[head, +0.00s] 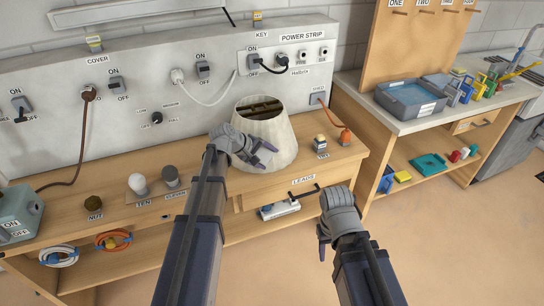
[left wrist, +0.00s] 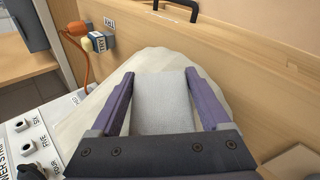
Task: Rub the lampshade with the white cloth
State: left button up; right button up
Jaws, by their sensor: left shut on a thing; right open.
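The cream lampshade (head: 285,137) stands on the wooden bench, its open top showing a dark inside. My left gripper (head: 262,152) is at its front left side, touching or very close to it. In the left wrist view, the gripper (left wrist: 163,82) is shut on the white cloth (left wrist: 165,105), which lies between its two purple fingers. The lampshade (left wrist: 98,108) is right behind the cloth there. My right gripper (head: 325,235) is open and empty, low in front of the bench drawer.
A small block with a yellow top (head: 321,145) and an orange cord (head: 333,118) are right of the lampshade. A panel of switches and plugs (head: 150,90) rises behind.

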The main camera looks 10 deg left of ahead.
pick_arm(q)
jog(key=shift+s+a, duration=0.1)
jog(key=shift+a, duration=0.1)
jog(key=shift+d, duration=0.1)
jog(key=shift+s+d+r+p, duration=0.3)
jog(key=shift+s+d, duration=0.2)
jog(key=shift+s, duration=0.3)
jog(key=shift+s+d+r+p, duration=0.3)
jog(key=shift+s+d, duration=0.25)
jog(key=shift+s, duration=0.2)
jog(key=shift+s+d+r+p, duration=0.3)
jog(key=shift+s+d, duration=0.2)
jog(key=shift+s, duration=0.3)
jog(key=shift+s+d+r+p, duration=0.25)
jog(key=shift+s+d, duration=0.15)
jog(key=shift+s, duration=0.2)
jog(key=shift+s+d+r+p, duration=0.2)
jog(key=shift+s+d, duration=0.2)
jog(key=shift+s, duration=0.2)
jog(key=shift+w, duration=0.1)
jog(key=shift+w+a+f+b, duration=0.75)
jog(key=shift+w+a+b, duration=0.1)
jog(key=shift+w, duration=0.2)
jog(key=shift+w+a+f+b, duration=0.7)
jog(key=shift+w+a+f, duration=0.1)
jog(key=shift+w, duration=0.2)
jog(key=shift+w+a, duration=0.1)
jog(key=shift+a, duration=0.05)
